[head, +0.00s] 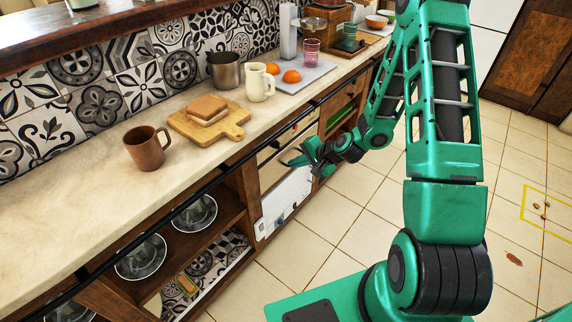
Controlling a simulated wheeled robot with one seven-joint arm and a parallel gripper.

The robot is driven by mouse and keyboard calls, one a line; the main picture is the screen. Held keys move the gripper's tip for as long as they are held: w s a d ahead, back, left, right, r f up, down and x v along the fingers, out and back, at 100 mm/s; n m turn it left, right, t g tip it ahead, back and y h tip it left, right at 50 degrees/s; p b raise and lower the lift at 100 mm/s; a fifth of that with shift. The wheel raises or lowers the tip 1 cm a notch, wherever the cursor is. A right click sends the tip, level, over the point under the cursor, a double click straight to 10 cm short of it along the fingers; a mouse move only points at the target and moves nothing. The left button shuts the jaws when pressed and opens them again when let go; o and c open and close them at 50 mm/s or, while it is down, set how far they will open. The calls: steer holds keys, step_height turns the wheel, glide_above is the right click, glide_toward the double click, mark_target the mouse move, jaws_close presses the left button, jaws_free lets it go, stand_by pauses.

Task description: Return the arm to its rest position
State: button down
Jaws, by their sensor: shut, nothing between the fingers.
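My green arm (445,110) rises on the right of the head view and bends down toward the counter front. My gripper (291,163) is at its end, in front of the counter's edge near the white appliance front. It is small in this view and points left. Its fingers look closed with nothing held. No object touches it that I can see.
The counter (70,205) holds a brown mug (148,148), a cutting board (209,123) with a sandwich, a cream mug (260,83) and a metal pot (224,70). Open shelves (185,235) with glass bowls are below.

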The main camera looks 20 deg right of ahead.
steer(key=s+d+r+n+g+h, duration=0.25)
steer(key=s+d+r, duration=0.35)
steer(key=s+r, duration=0.3)
steer(key=s+d+r+n+g+h, duration=0.25)
steer(key=s+d+r, duration=0.35)
steer(key=s+r, duration=0.35)
steer(key=s+d+r+g, duration=0.1)
steer(key=s+r, duration=0.3)
steer(key=s, duration=0.5)
steer(key=s+r+g, duration=0.2)
steer(key=s+r, duration=0.3)
steer(key=s, duration=0.5)
steer(key=shift+s+d, duration=0.25)
steer(key=shift+d, duration=0.1)
steer(key=shift+w+f, duration=0.2)
steer(key=shift+w, duration=0.45)
